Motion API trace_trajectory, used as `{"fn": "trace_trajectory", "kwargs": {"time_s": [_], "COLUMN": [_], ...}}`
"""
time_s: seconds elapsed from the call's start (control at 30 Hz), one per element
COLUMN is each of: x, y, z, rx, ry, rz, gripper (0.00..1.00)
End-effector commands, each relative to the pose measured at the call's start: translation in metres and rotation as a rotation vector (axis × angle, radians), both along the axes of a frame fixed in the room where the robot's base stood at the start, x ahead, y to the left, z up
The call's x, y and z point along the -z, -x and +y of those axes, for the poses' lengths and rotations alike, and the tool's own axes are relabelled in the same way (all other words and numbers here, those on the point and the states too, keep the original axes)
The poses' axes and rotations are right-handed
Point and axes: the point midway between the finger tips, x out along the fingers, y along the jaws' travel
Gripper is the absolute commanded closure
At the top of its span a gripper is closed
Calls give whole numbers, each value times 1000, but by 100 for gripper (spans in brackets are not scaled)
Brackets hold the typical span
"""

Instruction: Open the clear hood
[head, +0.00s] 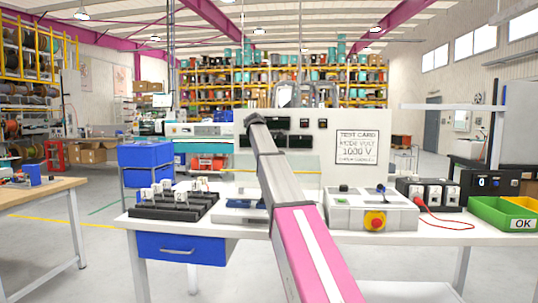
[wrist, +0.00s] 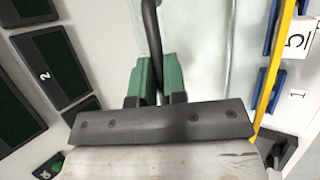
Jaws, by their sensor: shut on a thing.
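The clear hood (head: 307,165) is a see-through pane with a thin yellowish edge, at the bench's middle in the head view, partly hidden behind my arm. In the wrist view, a pale hazy pane, likely the hood (wrist: 212,55), has a yellow strip along its right side. My gripper (wrist: 158,70) has green fingers shut on a dark curved bar (wrist: 151,22), which looks like the hood's handle. The bar runs up out of the wrist view. In the head view my arm hides the fingers and the bar.
A test unit (head: 373,212) with a red-and-yellow stop button stands right of my arm. A black rack (head: 170,211) of white parts is at the left. A white panel (head: 310,165) with a test card stands behind. A green OK bin (head: 497,213) is at far right.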

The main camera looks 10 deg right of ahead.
Motion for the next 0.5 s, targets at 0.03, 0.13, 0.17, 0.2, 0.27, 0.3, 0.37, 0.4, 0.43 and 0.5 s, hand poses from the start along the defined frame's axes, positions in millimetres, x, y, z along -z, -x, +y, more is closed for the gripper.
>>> {"fn": "trace_trajectory", "kwargs": {"time_s": [0.03,0.13,0.17,0.2,0.27,0.3,0.37,0.4,0.43,0.5], "x": [-1,2,4,6,8,10,12,13,14,17], "y": [-16,-34,-39,-45,-53,-58,-65,-68,-71,-76], "z": [-4,-10,-12,-14,-16,-18,-20,-22,-23,-24], "rx": [1,1,1,0,0,0,0,0,0,0], "ry": [1,1,1,2,2,2,2,2,2,3], "rz": [-1,-2,-2,-1,-1,-3,-4,-4,-4,-5], "gripper": [100,100,100,100,100,100,100,100,100,100]}}
